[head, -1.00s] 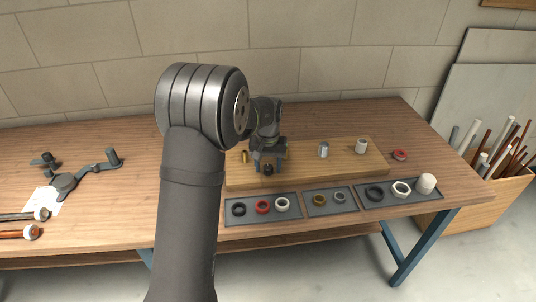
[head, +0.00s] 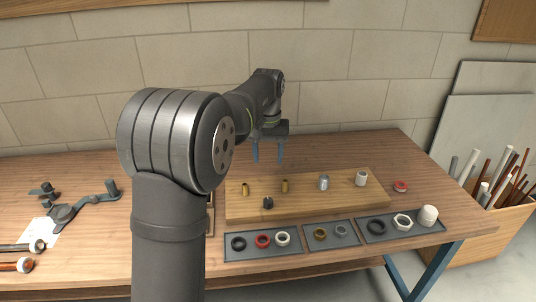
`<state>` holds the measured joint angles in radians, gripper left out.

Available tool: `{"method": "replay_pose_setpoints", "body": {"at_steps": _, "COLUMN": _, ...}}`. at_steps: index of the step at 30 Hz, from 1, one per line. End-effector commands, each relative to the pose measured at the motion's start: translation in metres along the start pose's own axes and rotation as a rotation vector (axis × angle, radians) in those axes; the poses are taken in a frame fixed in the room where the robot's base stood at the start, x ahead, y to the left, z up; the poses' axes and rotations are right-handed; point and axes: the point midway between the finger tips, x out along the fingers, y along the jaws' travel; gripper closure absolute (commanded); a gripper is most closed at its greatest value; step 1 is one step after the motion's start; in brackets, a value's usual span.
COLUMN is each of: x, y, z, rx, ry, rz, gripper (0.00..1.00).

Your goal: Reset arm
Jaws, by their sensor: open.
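My gripper (head: 268,154) is open and empty. Its two fingers point down, above and behind the wooden board (head: 330,200) on the bench. Two brass fittings (head: 245,189) (head: 285,186) stand on the board, with a black fitting (head: 268,203) in front of them. A grey metal fitting (head: 324,183) and a white fitting (head: 361,178) stand towards the board's right end. Nothing is between the fingers.
Grey trays (head: 262,252) with rings, nuts and a white cap (head: 428,215) lie along the bench's front. A red ring (head: 400,186) lies right of the board. Tools (head: 75,210) lie at the left. A crate of pipes (head: 500,205) stands at the right. The wall is close behind.

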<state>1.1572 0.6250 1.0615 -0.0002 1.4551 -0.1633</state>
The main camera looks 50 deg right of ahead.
Motion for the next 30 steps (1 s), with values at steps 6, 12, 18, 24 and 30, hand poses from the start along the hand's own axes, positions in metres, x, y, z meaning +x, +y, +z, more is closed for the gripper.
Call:
{"method": "replay_pose_setpoints", "body": {"at_steps": 6, "x": -0.001, "y": 0.0, "z": 0.0, "rx": 0.0, "ry": 0.0, "rz": 0.0, "gripper": 0.49}}
{"method": "replay_pose_setpoints", "body": {"at_steps": 12, "x": -0.001, "y": 0.0, "z": 0.0, "rx": 0.0, "ry": 0.001, "rz": 0.0, "gripper": 0.49}}
{"method": "replay_pose_setpoints", "body": {"at_steps": 18, "x": 0.0, "y": 0.0, "z": 0.0, "rx": 0.0, "ry": 0.0, "rz": 0.0, "gripper": 0.49}}
{"method": "replay_pose_setpoints", "body": {"at_steps": 24, "x": 0.014, "y": 0.0, "z": 0.0, "rx": 0.0, "ry": -0.002, "rz": 0.0, "gripper": 0.49}}
{"method": "replay_pose_setpoints", "body": {"at_steps": 30, "x": 0.051, "y": 0.0, "z": 0.0, "rx": 0.0, "ry": -0.003, "rz": -0.001, "gripper": 0.49}}
